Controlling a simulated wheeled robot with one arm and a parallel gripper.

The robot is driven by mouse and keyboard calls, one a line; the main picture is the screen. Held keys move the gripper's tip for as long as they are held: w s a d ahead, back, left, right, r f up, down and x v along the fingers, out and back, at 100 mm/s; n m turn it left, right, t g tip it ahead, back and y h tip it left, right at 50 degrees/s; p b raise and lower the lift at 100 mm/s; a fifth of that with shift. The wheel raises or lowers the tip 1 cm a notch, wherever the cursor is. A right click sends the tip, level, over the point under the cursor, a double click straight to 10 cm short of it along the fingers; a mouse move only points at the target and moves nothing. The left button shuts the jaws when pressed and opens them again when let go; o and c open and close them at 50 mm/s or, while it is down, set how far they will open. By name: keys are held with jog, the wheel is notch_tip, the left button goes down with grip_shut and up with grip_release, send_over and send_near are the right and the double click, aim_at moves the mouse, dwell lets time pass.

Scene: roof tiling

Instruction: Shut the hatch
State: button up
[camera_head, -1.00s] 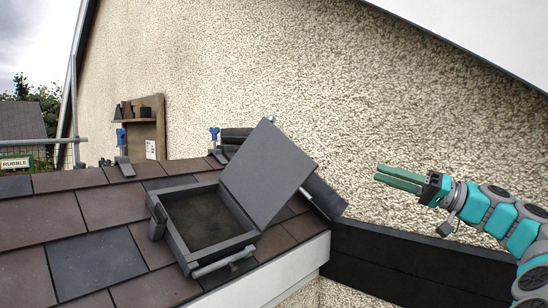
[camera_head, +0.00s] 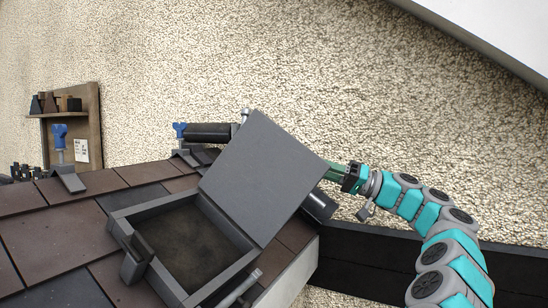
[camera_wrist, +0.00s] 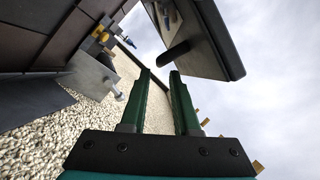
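The hatch has a dark grey square frame (camera_head: 123,217) set in the roof, with a dark interior showing. Its flat grey lid (camera_head: 262,178) stands raised and tilted, hinged at the frame's right side. My gripper (camera_head: 336,171) is just behind the lid's right edge, its fingertips hidden there. In the wrist view, the two green fingers (camera_wrist: 160,74) are apart with nothing between them. A dark panel (camera_wrist: 222,45), which looks like the lid, is close above and right of the fingertips. Whether they touch it cannot be told.
Brown and dark roof tiles (camera_head: 52,238) surround the hatch. Behind it lie a dark cylinder (camera_head: 210,133) and a blue-handled tool (camera_head: 180,131). A wooden shelf board (camera_head: 94,122) stands by the pebbled wall (camera_head: 280,60). A dark beam (camera_head: 375,262) runs below my arm.

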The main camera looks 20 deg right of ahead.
aim_at(285, 157)
jog(key=x, duration=0.7)
jog(key=shift+a, duration=0.15)
jog(key=shift+c, duration=0.2)
grip_shut()
dwell(1.0)
